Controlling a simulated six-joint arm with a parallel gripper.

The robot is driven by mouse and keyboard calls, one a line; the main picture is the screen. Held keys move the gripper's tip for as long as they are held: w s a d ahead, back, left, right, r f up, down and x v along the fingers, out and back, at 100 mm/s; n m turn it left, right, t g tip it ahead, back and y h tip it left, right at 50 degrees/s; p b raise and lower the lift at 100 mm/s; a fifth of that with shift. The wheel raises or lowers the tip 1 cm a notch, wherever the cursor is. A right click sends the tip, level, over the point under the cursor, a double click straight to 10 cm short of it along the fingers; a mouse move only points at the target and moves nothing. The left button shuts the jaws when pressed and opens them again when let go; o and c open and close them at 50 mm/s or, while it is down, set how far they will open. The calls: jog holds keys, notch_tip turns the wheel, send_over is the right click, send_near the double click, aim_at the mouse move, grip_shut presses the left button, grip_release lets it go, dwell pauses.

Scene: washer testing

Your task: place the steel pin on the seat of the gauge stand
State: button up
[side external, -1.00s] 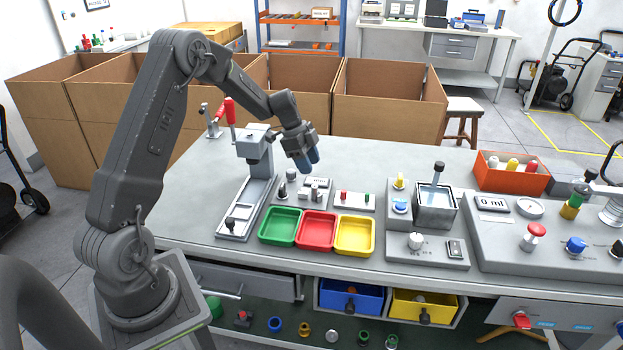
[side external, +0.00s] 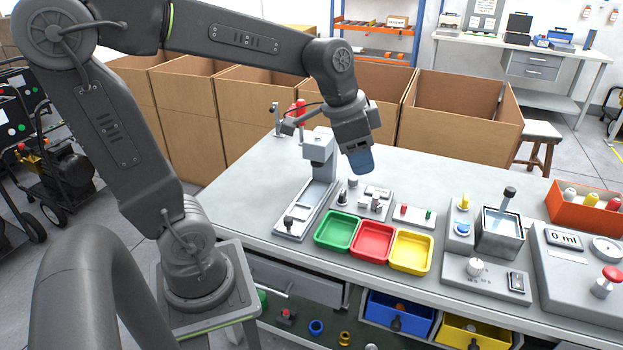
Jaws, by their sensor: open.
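My gripper (side external: 360,162) is open, with blue fingertips pointing down above the back of the bench. Nothing shows between the fingertips. Below it, a small grey plate (side external: 366,213) carries several short steel pieces, including an upright one (side external: 376,202). I cannot tell for sure which piece is the steel pin. A grey upright stand (side external: 320,147) with a long flat base stands to the left of the gripper. It may be the gauge stand; its seat is too small to make out.
Green (side external: 336,232), red (side external: 373,241) and yellow (side external: 411,251) trays sit in front of the plate. A panel with red and green buttons (side external: 414,215) lies to its right. A water tank fixture (side external: 500,232) is farther right. Cardboard boxes (side external: 460,110) stand behind the bench.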

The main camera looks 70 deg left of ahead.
jog(key=s+d+n+t, duration=0.1)
jog(key=s+d+n, duration=0.2)
jog(key=s, duration=0.7)
jog(key=shift+s+d+f+n+t+y, duration=0.3)
jog(key=shift+n+y, duration=0.1)
jog(key=shift+n, duration=0.1)
jog(key=shift+w, duration=0.1)
dwell(0.5)
